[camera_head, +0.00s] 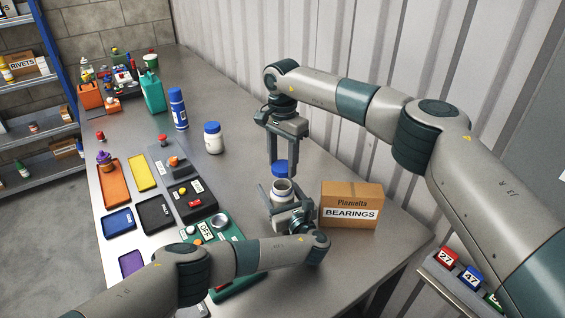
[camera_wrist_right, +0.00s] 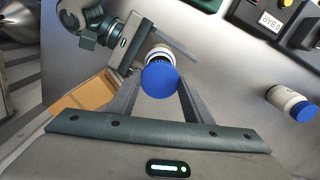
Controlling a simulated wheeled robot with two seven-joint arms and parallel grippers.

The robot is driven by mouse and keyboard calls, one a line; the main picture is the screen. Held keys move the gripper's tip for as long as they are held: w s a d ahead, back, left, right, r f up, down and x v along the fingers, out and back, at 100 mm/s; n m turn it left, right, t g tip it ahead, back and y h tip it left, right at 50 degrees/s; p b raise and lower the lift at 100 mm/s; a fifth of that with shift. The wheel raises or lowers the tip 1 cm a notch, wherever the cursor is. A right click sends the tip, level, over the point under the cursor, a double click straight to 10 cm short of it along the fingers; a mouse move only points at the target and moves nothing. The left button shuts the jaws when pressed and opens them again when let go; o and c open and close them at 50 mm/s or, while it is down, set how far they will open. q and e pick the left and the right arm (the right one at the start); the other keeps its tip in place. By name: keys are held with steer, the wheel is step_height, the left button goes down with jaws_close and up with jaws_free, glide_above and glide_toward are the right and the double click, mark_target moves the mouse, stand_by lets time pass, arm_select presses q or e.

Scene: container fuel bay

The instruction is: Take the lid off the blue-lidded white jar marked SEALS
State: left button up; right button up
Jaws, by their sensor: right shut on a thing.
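The blue lid (camera_head: 280,168) is between the fingers of my right gripper (camera_head: 282,166), which is shut on it. The lid sits just above the white jar (camera_head: 282,188), whose round open mouth shows below it, so lid and jar look apart. The lid also shows in the right wrist view (camera_wrist_right: 160,79), with the jar's white body (camera_wrist_right: 159,51) behind it. My left gripper (camera_head: 283,199) is low at the jar, with fingers on either side of its body. I cannot tell whether they press on it. No SEALS marking is readable.
A cardboard BEARINGS box (camera_head: 350,207) stands just right of the jar. Another blue-lidded white jar (camera_head: 213,138) and a blue bottle (camera_head: 178,109) stand farther back left. Coloured trays, including a yellow one (camera_head: 142,173), cover the left side. The corrugated wall (camera_head: 300,40) bounds the back right.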

arm_select(q)
steer(key=shift+o, duration=0.4)
steer(key=shift+s, duration=0.1)
steer(key=b+v, duration=0.2)
steer(key=v, duration=1)
arm_select(e)
step_height(320, 180, down, 2)
steer(key=shift+f, duration=0.1)
